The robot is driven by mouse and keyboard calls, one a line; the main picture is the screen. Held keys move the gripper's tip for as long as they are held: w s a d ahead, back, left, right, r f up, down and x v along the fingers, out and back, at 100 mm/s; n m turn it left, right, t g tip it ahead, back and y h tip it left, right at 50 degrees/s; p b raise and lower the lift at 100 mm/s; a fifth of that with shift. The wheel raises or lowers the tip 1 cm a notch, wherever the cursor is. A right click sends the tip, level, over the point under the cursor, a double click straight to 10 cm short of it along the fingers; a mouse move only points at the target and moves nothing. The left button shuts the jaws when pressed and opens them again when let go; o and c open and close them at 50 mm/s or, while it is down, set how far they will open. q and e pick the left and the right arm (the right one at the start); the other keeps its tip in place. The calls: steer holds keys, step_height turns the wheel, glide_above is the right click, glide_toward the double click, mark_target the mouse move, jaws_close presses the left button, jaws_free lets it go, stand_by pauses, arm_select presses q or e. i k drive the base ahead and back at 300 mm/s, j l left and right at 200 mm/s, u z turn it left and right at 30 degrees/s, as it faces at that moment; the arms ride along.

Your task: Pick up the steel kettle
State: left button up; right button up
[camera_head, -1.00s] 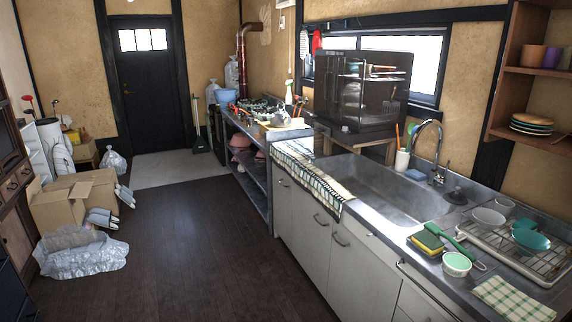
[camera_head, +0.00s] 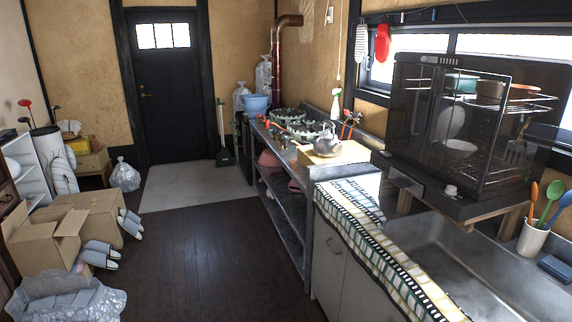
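The steel kettle (camera_head: 327,147) stands upright on a light wooden board (camera_head: 350,154) at the near end of the metal stove counter, right of the picture's middle. Its handle arches over the top. The board and kettle are just left of the dark dish cabinet. Neither of my grippers shows in the head view.
The stove counter (camera_head: 283,210) has open shelves below and burners (camera_head: 290,115) beyond the kettle. A checked cloth (camera_head: 375,235) drapes over the sink cabinet's edge. A dark dish cabinet (camera_head: 470,125) stands at right. Cardboard boxes (camera_head: 45,240) lie at left; the dark floor (camera_head: 200,250) between is clear.

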mark_target(322, 148)
steer(key=i+z, duration=0.15)
steer(key=i, duration=0.35)
steer(key=i+j+z, duration=0.15)
steer(key=i, duration=0.3)
steer(key=i+j+z, duration=0.15)
steer(key=i, duration=0.35)
steer(key=z, duration=0.5)
steer(key=i+j+z, duration=0.2)
steer(key=z, duration=0.2)
steer(key=i+j+z, duration=0.15)
steer(key=j+z, duration=0.15)
steer(key=z, duration=0.15)
steer(key=i+j+z, duration=0.1)
steer(key=j+z, duration=0.3)
steer(key=l, duration=0.1)
